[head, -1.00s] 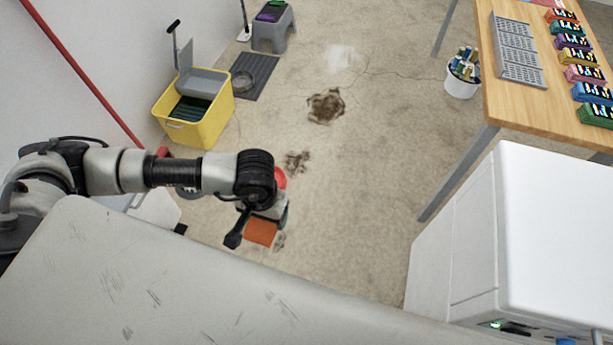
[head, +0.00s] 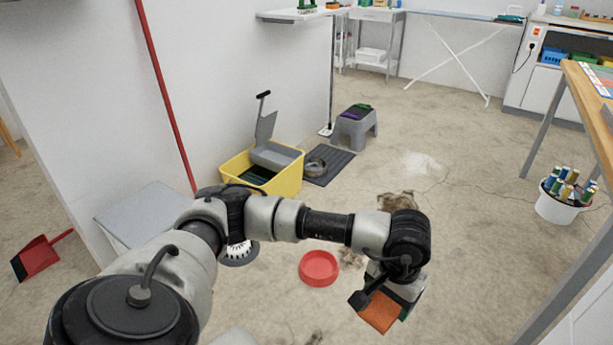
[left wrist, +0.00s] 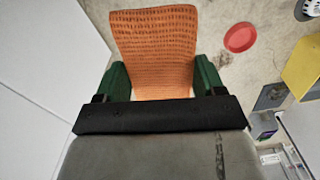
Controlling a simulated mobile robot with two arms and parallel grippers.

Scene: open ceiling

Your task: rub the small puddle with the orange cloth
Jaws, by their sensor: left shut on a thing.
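The orange cloth (head: 379,313) hangs from my left gripper (head: 393,290), which is shut on it above the floor. In the left wrist view the waffle-textured cloth (left wrist: 155,50) is spread flat between the green fingers of the gripper (left wrist: 162,80). I cannot pick out the small puddle with certainty. A small dark mark (head: 315,338) lies on the floor at the bottom edge of the head view, left of the cloth; I cannot tell whether it is wet. My right gripper is out of view.
A red bowl (head: 319,268) sits left of the gripper. Brown dirt patches (head: 350,258) and a pale patch (head: 420,163) mark the floor. A yellow bucket (head: 288,181) stands by the wall, a white bucket (head: 556,207) at right. Floor between them is open.

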